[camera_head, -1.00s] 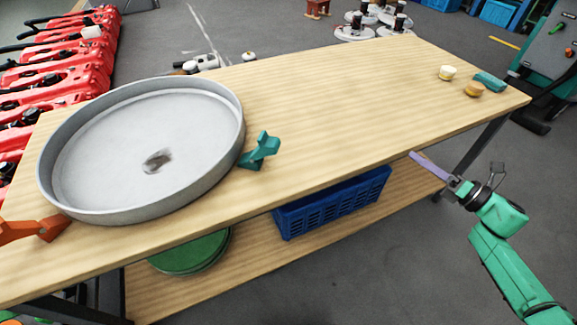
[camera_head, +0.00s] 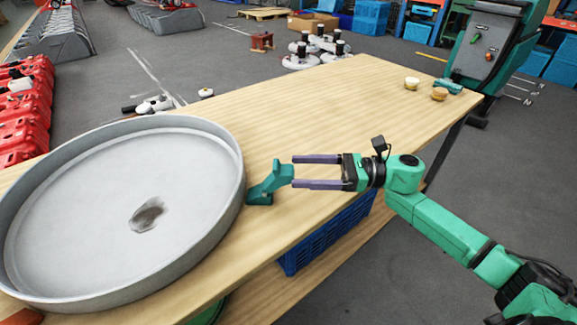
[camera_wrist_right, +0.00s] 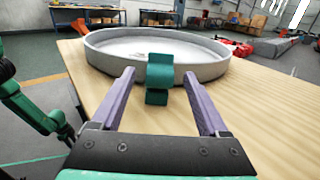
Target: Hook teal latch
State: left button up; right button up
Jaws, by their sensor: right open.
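The teal latch (camera_head: 268,184) stands at the right rim of the large round grey tank (camera_head: 140,200) on the wooden table. My right gripper (camera_head: 294,172) is open, its two purple fingers pointing left at the latch. The fingertips are close to the latch in the head view. In the right wrist view the latch (camera_wrist_right: 159,76) appears between and beyond the open fingertips (camera_wrist_right: 157,80), with the tank wall (camera_wrist_right: 206,70) behind it. Whether the fingers touch it cannot be told. My left gripper is not in view.
A blue crate (camera_head: 325,235) sits beneath, on the lower shelf.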

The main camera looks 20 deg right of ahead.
aim_at(294, 171)
jog(key=shift+x, duration=1.6)
grip_shut()
